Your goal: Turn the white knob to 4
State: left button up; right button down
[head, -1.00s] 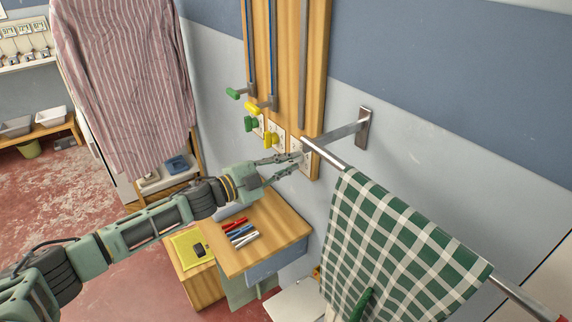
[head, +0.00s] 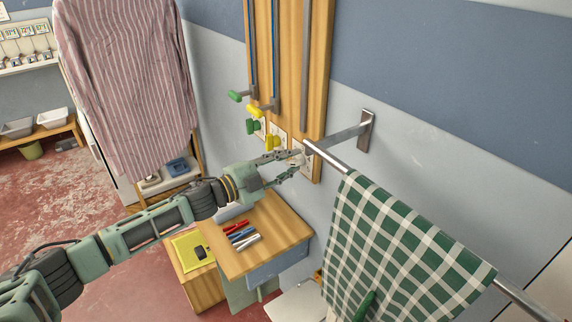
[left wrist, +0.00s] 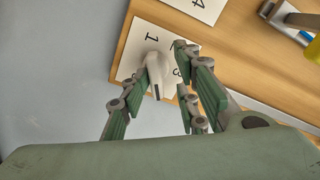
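The white knob (left wrist: 155,70) is on a white dial card (left wrist: 130,62) on the wooden board in the left wrist view. The digits 1 and 3 are readable; other marks are partly hidden by the knob and fingers. A dark mark shows at the knob's lower end. My left gripper (left wrist: 172,84) is open, with one finger left of the knob and the others to its right. The left fingertip is very close to the knob; contact is unclear. In the head view my left gripper (head: 297,161) is at the board's bottom, its fingers apart, largely covering the knob.
A green knob (head: 252,127) and a yellow knob (head: 271,142) sit left of the gripper on the board (head: 314,70). A metal rail (head: 328,158) with a checked green cloth (head: 390,245) is close on the right. A small wooden table (head: 282,230) with pens stands below.

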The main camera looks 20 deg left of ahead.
pick_arm(q)
jog(key=shift+d+f, duration=0.1)
jog(key=shift+d, duration=0.1)
jog(key=shift+s, duration=0.1)
jog(key=shift+s+a+f, duration=0.1)
jog(key=shift+s+a, duration=0.05)
jog(key=v, duration=1.1)
jog(key=shift+s+a, duration=0.15)
jog(key=shift+a, duration=0.15)
